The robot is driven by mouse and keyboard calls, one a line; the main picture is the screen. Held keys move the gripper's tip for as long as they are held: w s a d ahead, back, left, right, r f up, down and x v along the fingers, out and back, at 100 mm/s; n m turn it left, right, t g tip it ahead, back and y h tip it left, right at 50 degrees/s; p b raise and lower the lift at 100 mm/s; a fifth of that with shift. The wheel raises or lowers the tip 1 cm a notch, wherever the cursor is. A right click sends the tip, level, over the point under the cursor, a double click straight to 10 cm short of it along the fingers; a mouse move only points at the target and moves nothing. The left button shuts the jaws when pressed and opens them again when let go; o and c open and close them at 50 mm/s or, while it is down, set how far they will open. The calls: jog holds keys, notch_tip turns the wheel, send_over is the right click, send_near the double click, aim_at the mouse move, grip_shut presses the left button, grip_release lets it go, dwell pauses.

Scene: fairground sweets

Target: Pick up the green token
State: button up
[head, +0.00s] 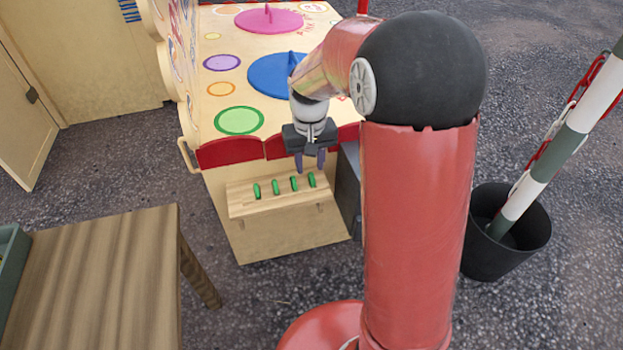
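Several green tokens stand in a row on a small wooden shelf (243,207) at the front of the game stall. One token is at the left end (257,191), two are in the middle (276,187) (294,183), and one is at the right end (312,179). My gripper (310,160) points down above the right part of the row, in front of the stall's red edge. Its two dark fingers are apart with nothing seen between them.
The stall top (190,104) carries a blue disc (275,76) and a pink disc (270,20) with raised handles. A wooden table (100,275) stands front left. A black bucket (490,262) holding striped poles stands right. A grey box (350,185) sits beside the shelf.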

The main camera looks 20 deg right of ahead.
aim_at(312, 174)
jog(key=f, duration=0.4)
jog(key=shift+d, duration=0.25)
grip_shut()
jog(key=shift+r, duration=0.1)
